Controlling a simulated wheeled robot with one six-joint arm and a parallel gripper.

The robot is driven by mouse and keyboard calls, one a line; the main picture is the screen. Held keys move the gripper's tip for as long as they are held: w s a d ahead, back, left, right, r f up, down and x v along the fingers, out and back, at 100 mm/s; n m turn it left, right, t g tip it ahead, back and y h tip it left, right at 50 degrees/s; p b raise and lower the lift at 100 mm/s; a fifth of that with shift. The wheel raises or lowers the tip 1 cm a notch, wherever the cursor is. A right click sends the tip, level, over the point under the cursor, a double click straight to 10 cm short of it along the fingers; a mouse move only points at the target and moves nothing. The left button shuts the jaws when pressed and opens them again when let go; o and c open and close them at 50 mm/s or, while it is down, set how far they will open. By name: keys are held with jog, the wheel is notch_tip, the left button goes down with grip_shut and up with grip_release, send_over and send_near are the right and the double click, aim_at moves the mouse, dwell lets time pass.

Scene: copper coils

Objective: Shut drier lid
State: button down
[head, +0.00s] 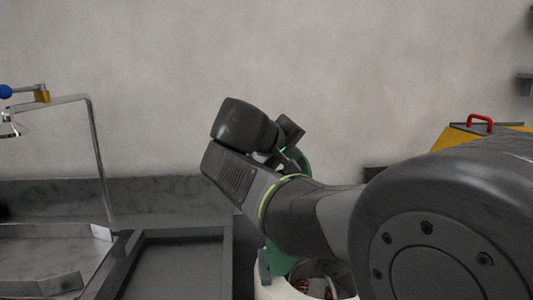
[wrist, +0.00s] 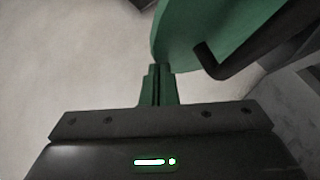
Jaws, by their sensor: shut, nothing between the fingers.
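The drier's green lid (head: 278,256) stands raised behind my arm in the head view, and most of it is hidden by the arm. In the wrist view the lid (wrist: 215,28) fills the upper middle and right as a round green disc with a black bent handle (wrist: 232,58). My gripper (wrist: 158,72) is shut and empty, its tips close to the lid's lower left edge; I cannot tell whether they touch. The white drier drum (head: 268,291) is below my arm, open at the top, with copper-coloured pieces (head: 302,285) inside.
A grey tray (head: 180,265) and a sink (head: 50,270) with a metal frame (head: 100,150) are on the left. A yellow box with a red handle (head: 480,120) is at the right, partly behind my arm. A plain wall stands behind.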

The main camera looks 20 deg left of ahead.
jog(key=w+d+f+m+g+y+p, duration=0.25)
jog(key=w+d+f, duration=0.2)
jog(key=d, duration=0.35)
jog(key=w+d+f+m+g+y+p, duration=0.1)
jog(key=w+d+f+y+p, duration=0.2)
jog(key=d+f, duration=0.4)
jog(key=w+d+f+b, duration=0.1)
jog(key=d+f+b, duration=0.1)
jog(key=f, duration=0.3)
jog(key=w+d+f+m+g+y+b, duration=0.1)
jog(key=w+d+f+b, duration=0.1)
jog(key=f+b, duration=0.3)
jog(key=w+d+f+g+y+b, duration=0.1)
jog(key=w+d+f+b, duration=0.1)
jog(key=f, duration=0.4)
jog(key=shift+d+f+b, duration=0.25)
jog(key=shift+d+b, duration=0.45)
jog(key=shift+d, duration=0.15)
jog(key=shift+d+f+b, duration=0.1)
jog(key=shift+f+b, duration=0.65)
jog(key=shift+f, duration=0.35)
